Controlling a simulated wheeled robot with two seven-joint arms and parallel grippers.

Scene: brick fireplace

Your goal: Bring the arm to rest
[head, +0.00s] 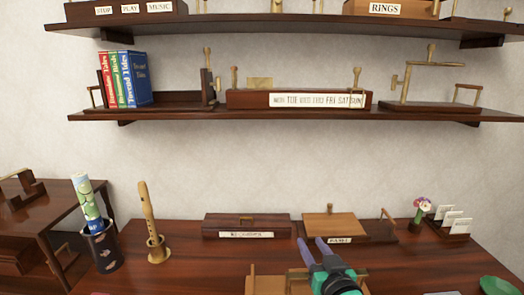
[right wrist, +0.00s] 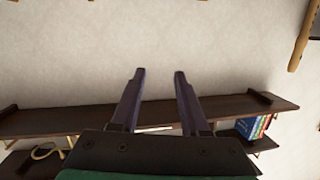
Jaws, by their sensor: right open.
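My right gripper (head: 311,241) is at the lower middle of the head view, above the dark wooden table (head: 190,262). Its two fingers point away from me and stand apart, with nothing between them. In the right wrist view the open fingers (right wrist: 159,73) are set against the plain wall (right wrist: 70,55), with a dark shelf (right wrist: 70,122) behind them. A light wooden frame-like piece (head: 262,284) lies beside and partly behind my right gripper in the head view. I cannot tell the gap between them. My left gripper does not show.
A box with a tan lid (head: 330,224) and a long box (head: 246,222) stand at the table's back. A recorder on a stand (head: 149,215), a dark cup (head: 102,248), a flower pot (head: 420,214) and a green dish (head: 499,286) stand around. Wall shelves (head: 170,115) hang above.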

